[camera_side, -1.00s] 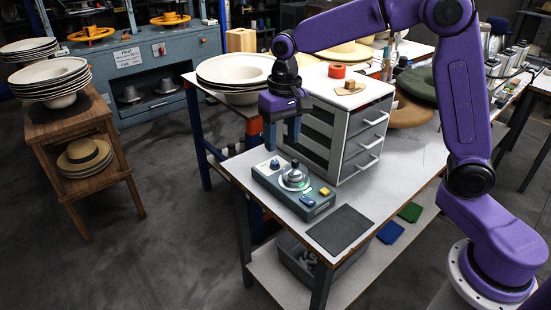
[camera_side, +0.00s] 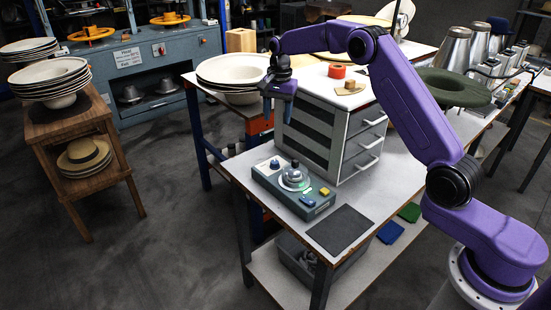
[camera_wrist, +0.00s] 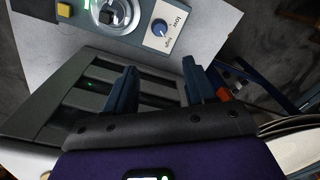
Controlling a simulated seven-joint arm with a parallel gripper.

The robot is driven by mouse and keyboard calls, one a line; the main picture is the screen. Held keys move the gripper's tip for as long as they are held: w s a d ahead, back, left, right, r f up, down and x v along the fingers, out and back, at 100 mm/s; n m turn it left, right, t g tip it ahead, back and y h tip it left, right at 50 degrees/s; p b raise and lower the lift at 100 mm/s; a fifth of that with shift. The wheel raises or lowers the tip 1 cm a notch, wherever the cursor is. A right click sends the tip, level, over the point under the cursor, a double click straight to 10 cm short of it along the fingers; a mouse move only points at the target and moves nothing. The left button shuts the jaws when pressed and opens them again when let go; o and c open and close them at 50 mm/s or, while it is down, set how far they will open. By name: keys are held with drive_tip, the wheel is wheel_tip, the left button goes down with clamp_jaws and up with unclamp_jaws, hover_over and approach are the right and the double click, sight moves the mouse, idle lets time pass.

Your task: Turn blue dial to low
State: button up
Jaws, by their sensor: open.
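The blue dial (camera_side: 275,164) sits at the back left corner of the grey-blue control box (camera_side: 277,190) on the white-topped table. My gripper (camera_side: 278,112) is open and empty, raised well above the dial, in front of the drawer unit. In the wrist view my gripper's dark blue fingers (camera_wrist: 160,82) are spread apart, and the dial lies beyond them, untouched.
The box also has a round silver part (camera_side: 294,177) with green light around it, a yellow button (camera_side: 324,191) and a blue one. The grey drawer unit (camera_side: 338,130) stands close behind. A dark mat (camera_side: 340,229) lies in front; a stack of pale hat-shaped dishes (camera_side: 236,75) stands at back left.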

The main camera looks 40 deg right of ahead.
sight(275, 161)
drive_tip(key=f, duration=1.6)
drive_tip(key=shift+w+a+f, duration=0.2)
drive_tip(key=shift+w, duration=0.05)
clamp_jaws()
